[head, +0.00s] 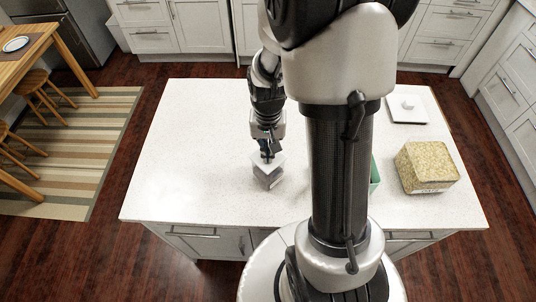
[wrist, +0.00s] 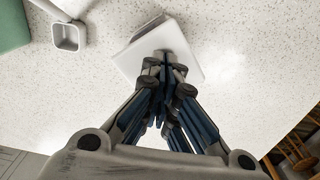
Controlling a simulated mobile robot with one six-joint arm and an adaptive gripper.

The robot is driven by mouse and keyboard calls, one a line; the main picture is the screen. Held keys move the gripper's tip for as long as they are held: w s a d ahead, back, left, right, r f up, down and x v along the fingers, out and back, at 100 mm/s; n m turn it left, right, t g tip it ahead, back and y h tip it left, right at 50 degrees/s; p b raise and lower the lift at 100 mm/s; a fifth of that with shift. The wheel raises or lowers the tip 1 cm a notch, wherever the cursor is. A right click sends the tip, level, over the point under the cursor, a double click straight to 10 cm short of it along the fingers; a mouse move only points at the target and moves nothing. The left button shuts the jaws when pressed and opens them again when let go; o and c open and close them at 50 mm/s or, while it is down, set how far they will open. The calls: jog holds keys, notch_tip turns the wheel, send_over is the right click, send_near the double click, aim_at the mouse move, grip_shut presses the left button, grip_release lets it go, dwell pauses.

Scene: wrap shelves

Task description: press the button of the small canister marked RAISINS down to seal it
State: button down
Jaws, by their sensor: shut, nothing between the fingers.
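A small canister with a square white lid (head: 268,172) stands upright on the white counter, left of my arm. Any marking on it is too small to read. In the wrist view its lid (wrist: 190,48) shows below my fingers. My gripper (head: 267,157) is shut and empty, pointing down over the middle of the lid; it also shows in the wrist view (wrist: 165,62). The fingertips hide the button. They are at or just above the lid; I cannot tell whether they touch.
A large canister filled with pale grains (head: 427,165) stands open at the right. A white lid with a knob (head: 406,107) lies behind it. A green container (head: 374,177) is partly hidden by my arm. A small scoop (wrist: 68,38) shows in the wrist view. The counter's left side (head: 195,140) is clear.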

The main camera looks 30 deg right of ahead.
notch_tip(320, 180, up, 7)
jog(key=p, duration=0.6)
jog(key=shift+r, duration=0.2)
dwell(0.5)
jog(key=s+a+r+n+t+b, duration=0.4)
jog(key=s+a+r+n+b, duration=0.2)
jog(key=s+a+r+b, duration=0.2)
jog(key=s+a+b, duration=0.2)
jog(key=s+b, duration=0.2)
jog(key=s, duration=0.1)
jog(key=shift+s+a+n+t, duration=0.3)
jog(key=shift+a+n, duration=0.05)
jog(key=shift+n, duration=0.05)
dwell(0.6)
